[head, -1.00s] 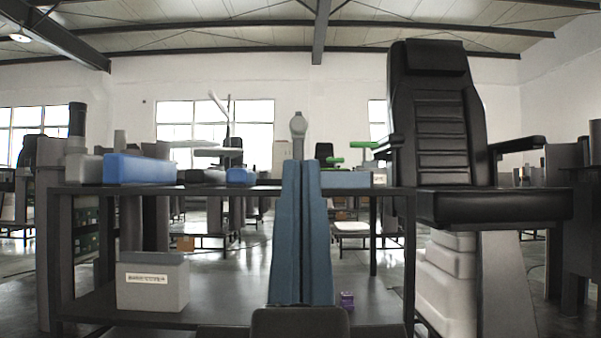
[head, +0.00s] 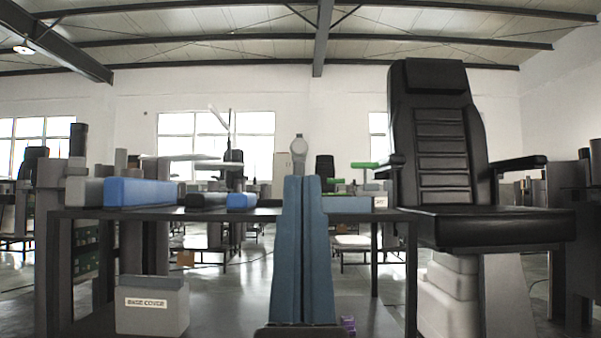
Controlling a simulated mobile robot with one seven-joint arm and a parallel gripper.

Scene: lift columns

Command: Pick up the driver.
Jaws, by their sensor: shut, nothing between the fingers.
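I cannot make out a clear driver. A green-topped item (head: 365,165) stands at the back right of the dark workbench (head: 262,214), partly behind the chair's armrest. A smaller green piece (head: 334,181) lies to its left; both are too small to identify. Blue blocks (head: 140,192) and (head: 241,201) sit on the left half of the bench. My gripper's fingers do not show in the head view. A tall blue column (head: 304,250) with a rounded grey piece (head: 298,146) above it stands in the middle and hides part of the bench.
A black padded chair (head: 436,150) stands at the right, close to the bench. A light grey bin (head: 152,308) labelled BASE COVER sits on the lower shelf at the left. A small purple item (head: 348,325) lies right of the blue column. Open floor shows beyond the bench.

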